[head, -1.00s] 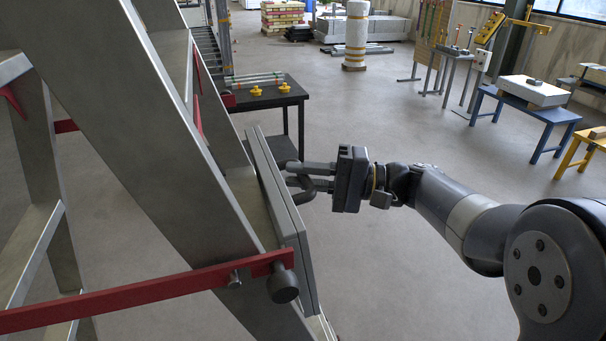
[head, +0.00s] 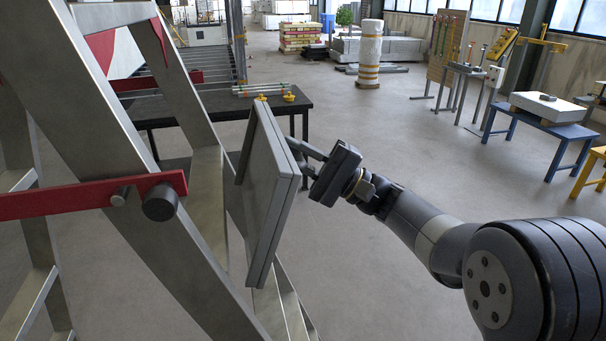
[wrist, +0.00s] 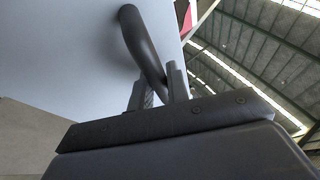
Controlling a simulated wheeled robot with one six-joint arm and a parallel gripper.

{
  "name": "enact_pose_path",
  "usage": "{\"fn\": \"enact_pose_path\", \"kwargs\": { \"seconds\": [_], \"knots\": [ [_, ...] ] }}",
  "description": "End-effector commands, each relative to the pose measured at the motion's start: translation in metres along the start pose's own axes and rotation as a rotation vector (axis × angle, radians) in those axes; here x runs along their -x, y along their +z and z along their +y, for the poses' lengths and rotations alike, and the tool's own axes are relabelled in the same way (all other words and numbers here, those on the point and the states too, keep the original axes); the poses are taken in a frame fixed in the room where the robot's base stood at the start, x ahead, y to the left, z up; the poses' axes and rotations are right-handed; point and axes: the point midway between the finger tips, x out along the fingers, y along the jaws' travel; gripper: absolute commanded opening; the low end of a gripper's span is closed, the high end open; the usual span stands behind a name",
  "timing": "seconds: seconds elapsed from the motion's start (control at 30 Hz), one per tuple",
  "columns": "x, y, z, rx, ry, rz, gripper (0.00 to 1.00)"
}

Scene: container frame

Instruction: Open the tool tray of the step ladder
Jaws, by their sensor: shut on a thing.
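The step ladder (head: 95,110) stands at the left in the head view, with broad grey metal rails. Its tool tray (head: 270,195) is a flat grey panel, tilted out from the sloping rails with a gap at its upper part. My gripper (head: 304,151) is at the tray's outer face, on the right. In the wrist view, the tray's pale face (wrist: 65,55) carries a dark curved handle (wrist: 138,42). My gripper's fingers (wrist: 160,88) are closed around this handle. The handle is mostly hidden in the head view.
A red brace (head: 85,198) with a dark knob (head: 160,202) crosses the near ladder rail. A black table (head: 215,106) stands behind the tray. A blue table (head: 540,125) stands far right. The floor between is clear.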

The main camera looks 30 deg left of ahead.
Motion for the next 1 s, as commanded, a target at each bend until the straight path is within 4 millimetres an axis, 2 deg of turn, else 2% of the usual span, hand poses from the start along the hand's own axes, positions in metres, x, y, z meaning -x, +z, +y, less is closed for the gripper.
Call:
{"fn": "enact_pose_path", "kwargs": {
  "seconds": [0.03,0.17,0.57,0.9,1.0],
  "knots": [
    [0.008,-0.005,0.012,-0.015,-0.04,-0.002,0.0],
    [0.022,-0.014,0.016,-0.05,-0.132,-0.001,0.0],
    [0.076,-0.036,0.044,-0.049,-0.121,0.0,0.0],
    [0.112,-0.051,0.085,-0.051,-0.12,-0.003,0.0],
    [0.119,-0.054,0.1,-0.093,-0.209,-0.004,0.0]
  ]
}}
